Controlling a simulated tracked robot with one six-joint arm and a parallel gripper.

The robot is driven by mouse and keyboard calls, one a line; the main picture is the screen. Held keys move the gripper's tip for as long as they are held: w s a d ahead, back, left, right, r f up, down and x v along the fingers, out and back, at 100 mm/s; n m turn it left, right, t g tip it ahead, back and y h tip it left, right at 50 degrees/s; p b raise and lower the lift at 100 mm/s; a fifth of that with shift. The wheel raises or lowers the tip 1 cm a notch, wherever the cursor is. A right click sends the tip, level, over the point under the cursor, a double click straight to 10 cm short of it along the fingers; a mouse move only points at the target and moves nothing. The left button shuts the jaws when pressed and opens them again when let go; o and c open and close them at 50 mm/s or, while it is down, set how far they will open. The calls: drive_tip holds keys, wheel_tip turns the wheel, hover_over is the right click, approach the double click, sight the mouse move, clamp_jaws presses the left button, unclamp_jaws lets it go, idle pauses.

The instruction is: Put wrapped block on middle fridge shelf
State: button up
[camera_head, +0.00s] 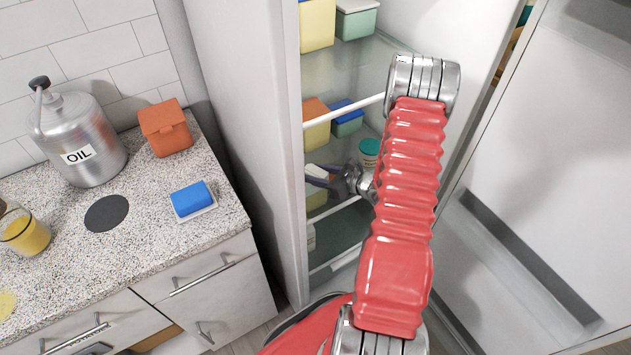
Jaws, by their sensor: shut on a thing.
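My gripper (322,176) reaches into the open fridge (249,130), between two white-edged shelves. Its dark jaws are shut on a small whitish piece (316,171), which looks like the wrapped block; only a little of it shows. The shelf above (345,111) has a white front rail and carries containers behind it. The shelf below (335,211) has a white edge, with a yellow-green item (316,198) just under my jaws. I cannot tell whether the held piece touches a shelf.
A teal-lidded jar (369,151) stands close behind my wrist. The fridge door (560,130) is open at the right. The counter at the left holds an oil can (85,145), an orange container (165,128) and a blue sponge (190,198) on a dish.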

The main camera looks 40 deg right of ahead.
drive_tip(key=shift+f, duration=1.75)
drive_tip(key=shift+f, duration=0.15)
drive_tip(key=o, duration=1.2)
drive_tip(key=v, duration=1.2)
drive_tip(key=shift+s, duration=0.1)
